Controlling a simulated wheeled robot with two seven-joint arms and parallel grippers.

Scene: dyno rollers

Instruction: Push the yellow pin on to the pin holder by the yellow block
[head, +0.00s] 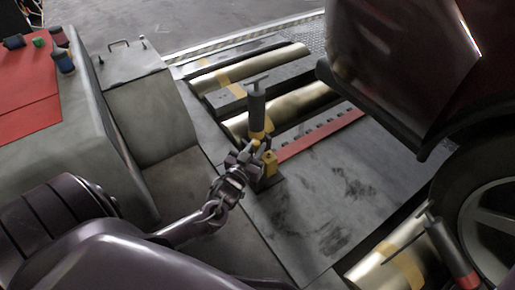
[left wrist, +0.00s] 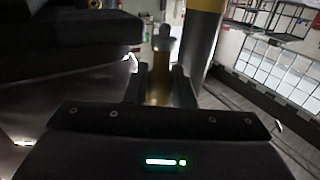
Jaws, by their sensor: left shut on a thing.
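The yellow pin (head: 257,105) stands roughly upright in the head view, with a grey body, a T-handle on top and a yellow lower part. My left gripper (head: 262,146) is shut on its yellow lower part. The yellow block (head: 269,163) sits just below the gripper on a dark base, close to the pin's lower end. The gripper hides the pin's tip and the pin holder, so I cannot tell whether they touch. In the left wrist view the yellow pin (left wrist: 160,88) shows between the two fingers. My right gripper is not in view.
Brass rollers (head: 285,103) with yellow bands lie behind the pin, beside a red toothed strip (head: 320,135). A car body (head: 400,60) and wheel (head: 490,215) fill the right. Another pin with a red band (head: 455,255) stands near the wheel. A grey cabinet (head: 145,100) is at left.

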